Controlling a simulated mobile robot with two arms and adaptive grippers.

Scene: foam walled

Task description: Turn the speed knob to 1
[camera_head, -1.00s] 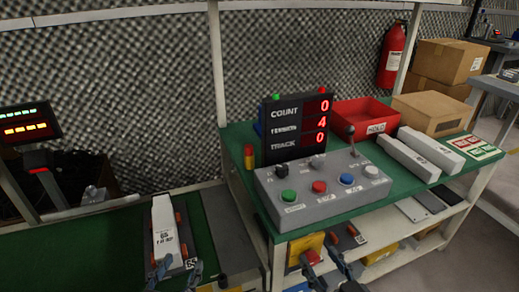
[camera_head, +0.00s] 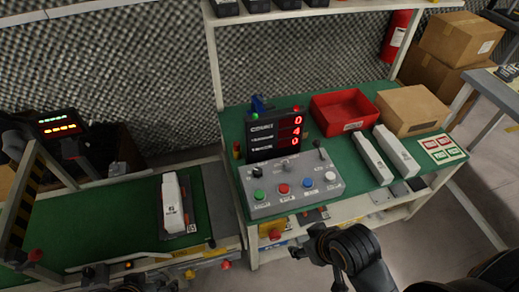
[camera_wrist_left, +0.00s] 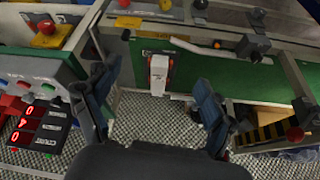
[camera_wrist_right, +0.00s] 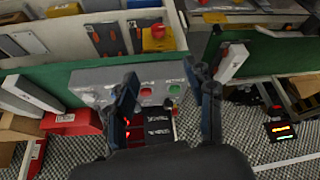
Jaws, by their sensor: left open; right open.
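The grey control box (camera_head: 285,205) stands on the green table in the head view. Its front row has green, red, blue and white buttons. Dark knobs (camera_head: 257,168) sit behind them; which one is for speed, and where it points, is too small to read. A black display (camera_head: 275,135) behind shows 0, 4 and 0 in red. My right gripper (camera_head: 314,268) is low in front of the table, apart from the box; in the right wrist view its open fingers (camera_wrist_right: 165,95) are empty before the box. My left gripper (camera_wrist_left: 153,100) is open and empty in its wrist view.
A red bin (camera_head: 345,112), a cardboard box (camera_head: 410,108) and two long white blocks (camera_head: 372,158) stand right of the control box. A small stick rises at its back right. A white part (camera_head: 172,205) lies on the green conveyor (camera_head: 110,222) at left.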

